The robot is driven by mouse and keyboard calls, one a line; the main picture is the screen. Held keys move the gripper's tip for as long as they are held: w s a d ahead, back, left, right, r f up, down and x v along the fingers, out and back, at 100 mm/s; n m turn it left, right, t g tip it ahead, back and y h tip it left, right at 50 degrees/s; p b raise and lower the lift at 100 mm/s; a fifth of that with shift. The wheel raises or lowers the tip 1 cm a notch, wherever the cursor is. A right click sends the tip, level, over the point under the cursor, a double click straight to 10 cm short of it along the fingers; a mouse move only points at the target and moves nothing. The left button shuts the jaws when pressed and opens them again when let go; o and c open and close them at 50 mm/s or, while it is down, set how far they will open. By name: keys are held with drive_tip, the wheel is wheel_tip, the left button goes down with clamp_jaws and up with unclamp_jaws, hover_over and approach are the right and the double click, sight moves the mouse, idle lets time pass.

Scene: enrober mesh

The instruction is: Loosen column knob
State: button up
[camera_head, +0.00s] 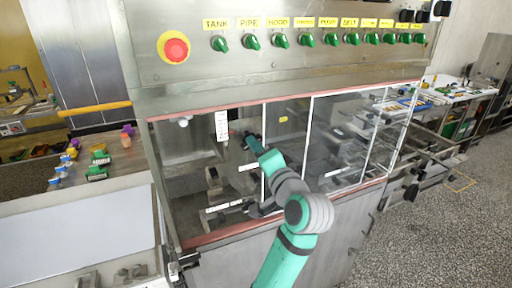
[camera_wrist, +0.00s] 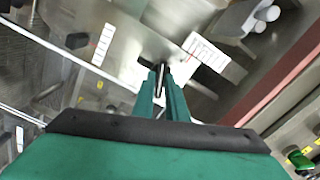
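My gripper (camera_wrist: 160,75) reaches up and forward in the wrist view, with two green fingers close together. A slim dark and shiny piece shows in the narrow gap between the fingertips. I cannot tell whether the fingers touch it or whether it lies behind them. In the head view my gripper (camera_head: 252,142) is at the enrober's front window area, near a white label strip. I cannot pick out the column knob with certainty. A small dark-topped post (camera_head: 213,181) stands inside the enrober, left of and below my gripper.
The enrober's upper panel has a red stop button (camera_head: 176,47) and a row of green knobs (camera_head: 281,41). A table with small coloured parts (camera_head: 97,172) is at left.

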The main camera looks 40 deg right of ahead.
drive_tip(key=shift+o, duration=1.2)
drive_tip(key=v, duration=1)
drive_tip(key=shift+s, duration=0.4)
